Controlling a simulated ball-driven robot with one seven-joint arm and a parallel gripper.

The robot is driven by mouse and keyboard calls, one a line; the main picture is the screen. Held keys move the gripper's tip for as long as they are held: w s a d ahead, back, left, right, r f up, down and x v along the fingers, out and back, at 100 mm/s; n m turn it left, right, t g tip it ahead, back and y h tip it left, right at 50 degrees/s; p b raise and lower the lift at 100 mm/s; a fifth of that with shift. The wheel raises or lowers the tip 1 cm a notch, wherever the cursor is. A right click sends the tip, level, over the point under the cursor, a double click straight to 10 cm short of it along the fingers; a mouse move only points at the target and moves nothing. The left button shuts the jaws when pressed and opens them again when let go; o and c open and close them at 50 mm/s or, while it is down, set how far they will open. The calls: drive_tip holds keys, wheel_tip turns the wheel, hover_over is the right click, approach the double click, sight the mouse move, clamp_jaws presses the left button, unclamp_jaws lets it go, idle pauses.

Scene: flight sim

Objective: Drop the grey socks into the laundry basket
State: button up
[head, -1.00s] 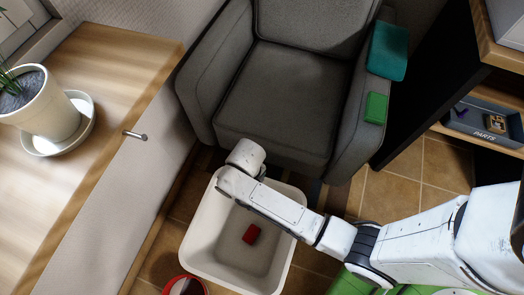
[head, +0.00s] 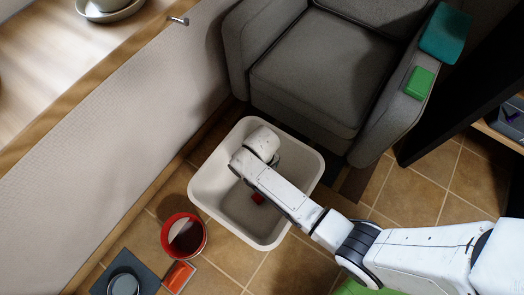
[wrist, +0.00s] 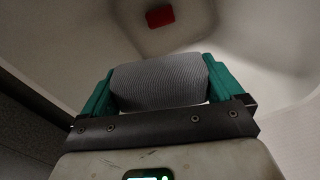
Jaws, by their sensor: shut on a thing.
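The grey socks (wrist: 160,84) are a ribbed grey roll between the two teal fingers of my gripper (wrist: 160,88) in the wrist view. My gripper is shut on them. The laundry basket (head: 206,195) is a white open bin on the tiled floor in the head view. My arm reaches over it, and the wrist is above its opening near the back. The basket's pale inside (wrist: 225,30) fills most of the wrist view behind the socks. The gripper's fingers and the socks are hidden behind my arm in the head view.
A small red thing (head: 257,198) lies in the basket; it also shows in the wrist view (wrist: 160,16). A grey armchair (head: 320,75) stands behind, with a green block (head: 419,83) on its arm. A red bucket (head: 168,237) stands left of the basket.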

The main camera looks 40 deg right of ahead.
wheel_tip(320, 180, down, 2)
drive_tip(key=shift+f+b, duration=0.1)
drive_tip(key=shift+b, duration=0.6)
drive_tip(key=o, duration=0.7)
drive_tip(key=shift+c, duration=0.2)
drive_tip(key=shift+r, duration=0.2)
wheel_tip(320, 180, up, 11)
drive_tip(key=p, duration=0.4)
drive_tip(key=shift+f, duration=0.2)
drive_tip(key=shift+d, duration=0.1)
